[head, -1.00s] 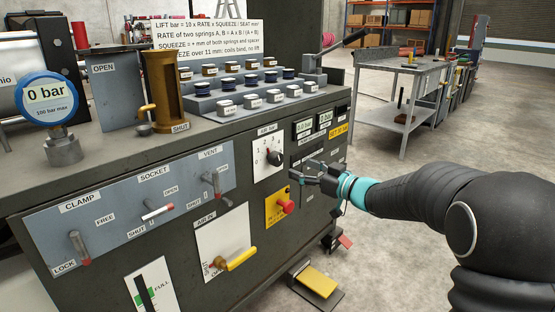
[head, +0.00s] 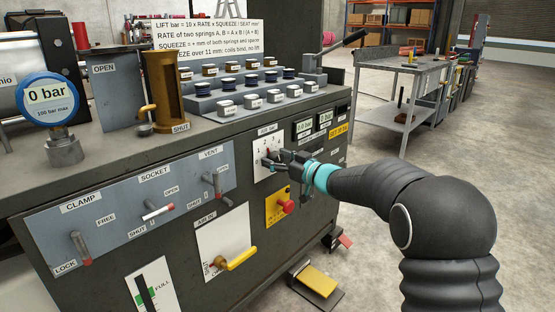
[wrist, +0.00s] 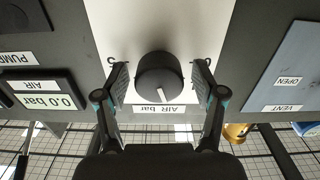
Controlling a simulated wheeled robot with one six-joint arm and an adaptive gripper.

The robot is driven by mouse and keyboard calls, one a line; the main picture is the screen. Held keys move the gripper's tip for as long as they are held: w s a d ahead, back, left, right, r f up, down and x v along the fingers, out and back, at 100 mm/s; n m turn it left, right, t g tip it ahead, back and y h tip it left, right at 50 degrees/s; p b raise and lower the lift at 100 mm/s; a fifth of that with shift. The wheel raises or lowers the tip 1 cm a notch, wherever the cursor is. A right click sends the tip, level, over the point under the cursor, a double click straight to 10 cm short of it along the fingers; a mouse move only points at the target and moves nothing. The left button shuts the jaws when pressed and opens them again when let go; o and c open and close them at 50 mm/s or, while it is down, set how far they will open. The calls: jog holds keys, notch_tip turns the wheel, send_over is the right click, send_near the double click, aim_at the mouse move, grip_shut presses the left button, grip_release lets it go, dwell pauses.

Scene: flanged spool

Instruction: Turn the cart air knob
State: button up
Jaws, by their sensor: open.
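The air knob is a round black knob (wrist: 160,78) with a white pointer line, on a white dial plate labelled "AIR bar" (head: 261,148). In the wrist view, which looks upside down, the knob lies between the two fingers of my open gripper (wrist: 160,85). A gap shows on each side of the knob, so the fingers do not touch it in that view. In the head view my gripper (head: 268,162) is at the dial plate and hides most of the knob. The air display (wrist: 45,102) reads 0.0 bar.
A red knob (head: 286,207) on a yellow plate sits just below my gripper. A yellow AIR IN handle (head: 237,258) and the vent lever (head: 217,185) stick out at lower left and left. A round gauge (head: 46,98) reads 0 bar. Open floor lies to the right.

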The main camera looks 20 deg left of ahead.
jog(key=c, duration=1.1)
jog(key=shift+c, duration=0.2)
jog(key=shift+n, duration=0.4)
jog(key=n+b, duration=0.2)
jog(key=n, duration=0.1)
jog(key=shift+s+f+n+b, duration=0.1)
jog(key=shift+f+n+b, duration=0.05)
jog(key=shift+n+b, duration=0.25)
jog(key=n+b, duration=0.1)
jog(key=n, duration=0.1)
jog(key=shift+a+n+b, duration=0.1)
jog(key=shift+n+b, duration=0.25)
jog(key=shift+n, duration=0.05)
jog(key=n+b, duration=0.3)
jog(key=n, duration=0.1)
jog(key=shift+f, duration=0.1)
jog(key=shift+s+n+b, duration=0.1)
jog(key=shift+n+b, duration=0.7)
jog(key=shift+n, duration=0.7)
